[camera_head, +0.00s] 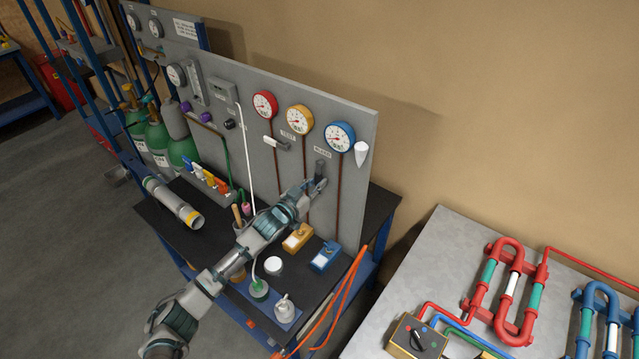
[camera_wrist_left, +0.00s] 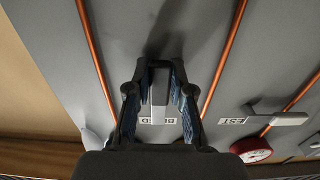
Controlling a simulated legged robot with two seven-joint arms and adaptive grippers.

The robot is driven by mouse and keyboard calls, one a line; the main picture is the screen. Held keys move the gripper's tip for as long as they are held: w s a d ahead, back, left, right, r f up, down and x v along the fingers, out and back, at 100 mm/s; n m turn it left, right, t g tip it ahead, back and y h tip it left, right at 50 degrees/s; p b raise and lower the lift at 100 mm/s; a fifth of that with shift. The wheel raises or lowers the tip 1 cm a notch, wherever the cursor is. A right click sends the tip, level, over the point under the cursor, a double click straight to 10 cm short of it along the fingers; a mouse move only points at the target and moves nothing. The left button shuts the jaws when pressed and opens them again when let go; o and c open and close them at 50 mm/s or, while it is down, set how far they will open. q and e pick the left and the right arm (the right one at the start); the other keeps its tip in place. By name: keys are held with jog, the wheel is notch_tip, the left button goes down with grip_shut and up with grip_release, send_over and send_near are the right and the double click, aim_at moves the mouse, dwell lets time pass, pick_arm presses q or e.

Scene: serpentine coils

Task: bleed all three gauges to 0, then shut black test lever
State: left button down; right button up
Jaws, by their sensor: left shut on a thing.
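The red gauge (camera_head: 265,104), yellow gauge (camera_head: 299,119) and blue gauge (camera_head: 340,136) sit in a row on the grey panel; their needle readings are too small to tell. The test lever (camera_head: 277,143) lies across the panel above the TEST label and looks light grey, not black; it also shows in the left wrist view (camera_wrist_left: 280,119). My left gripper (camera_head: 315,184) is at the bleed lever (camera_head: 321,168). In the left wrist view its fingers (camera_wrist_left: 160,75) are closed around the lever's grey handle (camera_wrist_left: 160,92), partly covering the BLEED label. My right gripper is out of view.
Brown pipes (camera_head: 341,200) run down the panel. A yellow block (camera_head: 298,238), a blue block (camera_head: 325,257) and small bottles (camera_head: 285,308) stand on the black bench below my arm. Orange hoses (camera_head: 345,290) hang at its right edge. A grey table with coils (camera_head: 510,285) stands right.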

pick_arm(q)
jog(key=shift+w+a+r, duration=0.1)
jog(key=shift+a+r, duration=0.05)
jog(key=shift+r, duration=0.4)
jog(key=c, duration=1.2)
grip_release()
jog(key=shift+o, duration=1)
jog(key=shift+s+a, duration=0.15)
jog(key=shift+s, duration=0.05)
jog(key=shift+s+a, duration=0.1)
jog(key=shift+s, duration=0.05)
jog(key=shift+a+f, duration=0.2)
jog(key=shift+f, duration=0.1)
jog(key=v, duration=1.2)
jog(key=shift+d, duration=0.3)
